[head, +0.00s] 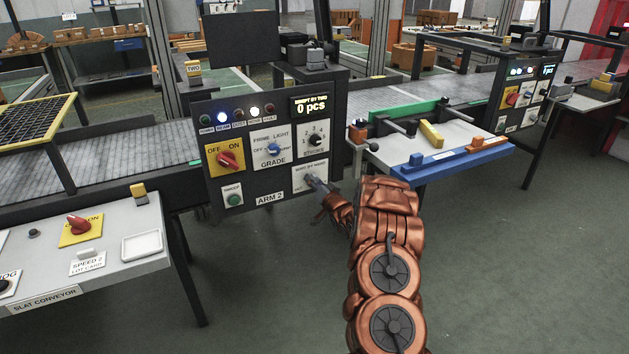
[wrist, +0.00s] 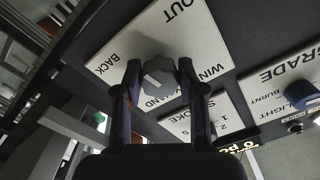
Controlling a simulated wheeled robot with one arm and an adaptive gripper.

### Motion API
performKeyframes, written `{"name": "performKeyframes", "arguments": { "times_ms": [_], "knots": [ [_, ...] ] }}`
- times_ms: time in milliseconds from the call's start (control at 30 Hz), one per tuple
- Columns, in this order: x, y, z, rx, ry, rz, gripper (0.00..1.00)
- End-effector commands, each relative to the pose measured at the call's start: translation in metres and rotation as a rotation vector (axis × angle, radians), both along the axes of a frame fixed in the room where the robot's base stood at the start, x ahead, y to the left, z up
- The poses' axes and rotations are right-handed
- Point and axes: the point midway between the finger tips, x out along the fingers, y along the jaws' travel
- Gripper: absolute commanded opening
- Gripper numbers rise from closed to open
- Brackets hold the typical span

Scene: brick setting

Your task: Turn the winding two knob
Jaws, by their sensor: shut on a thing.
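The winding two knob is a grey knob (wrist: 159,76) on a white plate (wrist: 125,55) in the wrist view. The plate is lettered OUT and BACK, with a partly covered line that seems to read WIND BY HAND. My gripper (wrist: 160,72) has one dark finger on each side of the knob and is shut on it. In the head view my gripper (head: 320,186) reaches the same plate (head: 303,180) at the lower right of the ARM 2 panel (head: 240,190). There the gripper mostly hides the knob.
The panel also carries a red OFF/ON knob (head: 228,160), a blue GRADE knob (head: 273,150), a black STROKE knob (head: 315,141) and a green button (head: 234,199). Its display (head: 311,106) reads 0 pcs. A blue-edged side table (head: 450,170) stands close right of my arm. Open floor lies in front.

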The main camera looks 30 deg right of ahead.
Motion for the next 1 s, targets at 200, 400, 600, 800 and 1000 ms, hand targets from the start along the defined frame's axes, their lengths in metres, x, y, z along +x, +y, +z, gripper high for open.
{"name": "performKeyframes", "arguments": {
  "times_ms": [200,400,600,800,1000],
  "knots": [
    [0.0000,0.0003,0.0013,0.164,-0.014,-0.001,0.05],
    [0.0000,0.0005,0.0015,0.270,-0.023,0.000,0.05],
    [0.0002,0.0006,0.0014,0.328,-0.028,0.000,0.05],
    [0.0002,0.0006,0.0012,0.348,-0.030,0.000,0.05],
    [0.0001,0.0006,0.0013,0.349,-0.031,0.000,0.05]
  ]
}}
